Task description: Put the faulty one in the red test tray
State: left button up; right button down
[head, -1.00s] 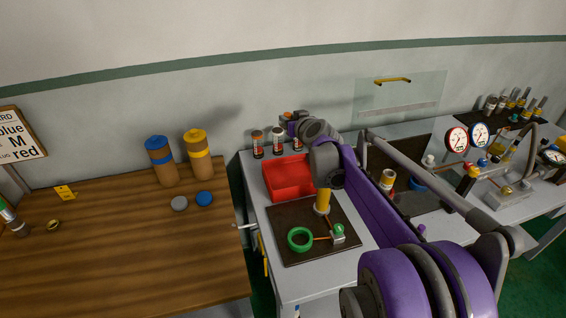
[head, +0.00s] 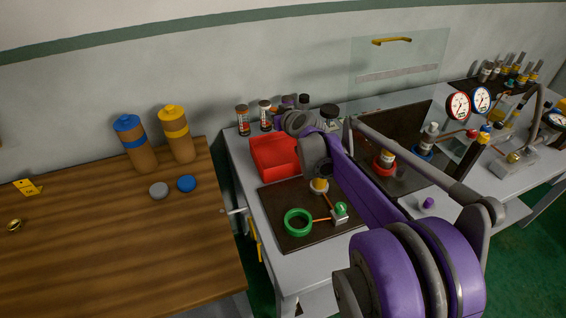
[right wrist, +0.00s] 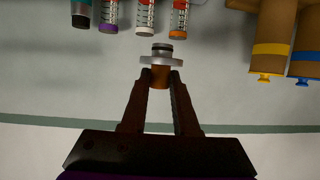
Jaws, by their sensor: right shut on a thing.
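The red test tray (head: 262,160) sits at the back of the grey bench and looks empty in its visible part. My right gripper (head: 290,122) is behind the tray's back edge in the head view, its fingers mostly hidden by my wrist. In the right wrist view, my right gripper (right wrist: 160,82) is shut on a small orange-brown cylinder (right wrist: 160,74) with a metal flange and dark top. The cylinder is in the air against the wall. No mark of a fault can be read on it. My left gripper is not in view.
A dark mat (head: 285,196) in front holds a green ring (head: 298,222) and a small valve block (head: 340,214). A wooden table (head: 110,235) is at left.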

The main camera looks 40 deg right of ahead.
notch_tip(320, 180, down, 3)
jog(key=shift+w+r+b, duration=0.1)
jog(key=shift+r+b, duration=0.05)
jog(key=shift+b, duration=0.35)
jog(key=shift+s+f+b, duration=0.2)
jog(key=shift+f+b, duration=0.25)
jog(key=shift+f, duration=0.15)
send_over(277, 158)
notch_tip(277, 158, down, 5)
jog(key=shift+w+f+b, duration=0.1)
jog(key=shift+f+b, duration=0.1)
jog(key=shift+b, duration=0.2)
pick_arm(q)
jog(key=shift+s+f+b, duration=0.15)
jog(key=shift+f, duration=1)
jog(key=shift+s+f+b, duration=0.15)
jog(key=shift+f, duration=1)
pick_arm(e)
jog(key=shift+f, duration=2.1)
jog(key=shift+f, duration=0.15)
jog(key=c, duration=0.7)
grip_release()
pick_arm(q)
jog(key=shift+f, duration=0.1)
